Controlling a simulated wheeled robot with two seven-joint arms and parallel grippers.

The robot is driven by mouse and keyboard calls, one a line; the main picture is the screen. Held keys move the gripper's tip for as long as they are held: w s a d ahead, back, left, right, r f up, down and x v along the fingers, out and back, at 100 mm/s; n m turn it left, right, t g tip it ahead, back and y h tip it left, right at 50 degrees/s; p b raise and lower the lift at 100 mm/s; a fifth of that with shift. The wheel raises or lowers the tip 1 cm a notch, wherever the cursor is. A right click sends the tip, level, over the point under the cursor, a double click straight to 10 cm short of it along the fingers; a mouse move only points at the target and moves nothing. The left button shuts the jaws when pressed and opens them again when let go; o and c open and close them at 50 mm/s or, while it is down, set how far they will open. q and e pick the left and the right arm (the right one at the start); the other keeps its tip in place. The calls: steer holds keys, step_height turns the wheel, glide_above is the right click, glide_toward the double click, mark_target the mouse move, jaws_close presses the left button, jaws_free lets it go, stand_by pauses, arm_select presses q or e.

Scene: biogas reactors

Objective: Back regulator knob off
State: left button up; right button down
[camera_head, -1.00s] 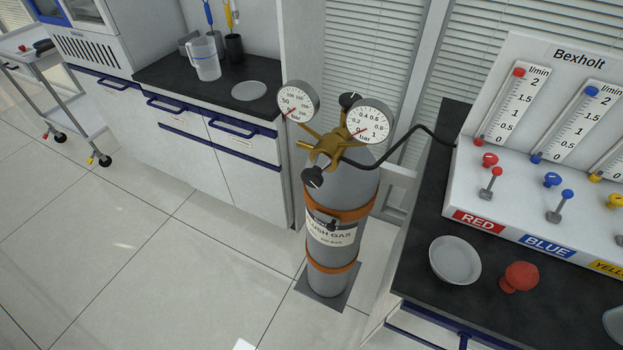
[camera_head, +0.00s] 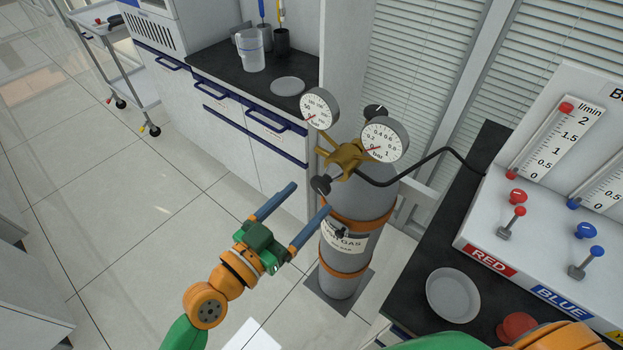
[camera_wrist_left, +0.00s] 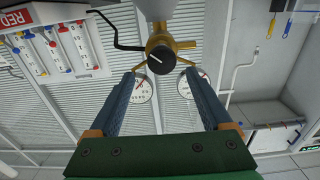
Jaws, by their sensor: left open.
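The grey gas cylinder (camera_head: 343,255) carries a brass regulator (camera_head: 347,157) with two round gauges, the left (camera_head: 320,107) and the right (camera_head: 384,139). A black knob (camera_head: 321,185) sits on the regulator's front side. Another black knob (camera_head: 376,111) with a white mark is behind the gauges. My left gripper (camera_head: 310,197) is open and empty, its fingers pointing toward the front knob. In the left wrist view, the front knob (camera_wrist_left: 161,60) appears with a white mark, just beyond and between the fingertips (camera_wrist_left: 162,74). It looks apart from both fingers. My right gripper is out of view.
A black hose (camera_head: 430,165) runs from the regulator to the flowmeter panel (camera_head: 480,225) on the right bench. A grey dish (camera_head: 453,295) and a red knob-like object (camera_head: 518,326) lie there. Cabinets (camera_head: 240,130) stand behind left. The floor (camera_head: 110,240) is clear.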

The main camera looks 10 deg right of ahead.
mark_target(318, 187)
arm_select(q)
steer(key=x, duration=0.5)
steer(key=shift+w+a, duration=0.15)
steer(key=shift+w, duration=0.05)
steer(key=shift+w+d+f, duration=0.1)
steer(key=shift+w+d, duration=0.15)
steer(key=shift+d, duration=0.25)
steer(key=shift+s+a, duration=0.1)
steer(key=shift+c, duration=0.2)
steer(key=c, duration=0.4)
jaws_close()
steer(key=shift+n, duration=0.3)
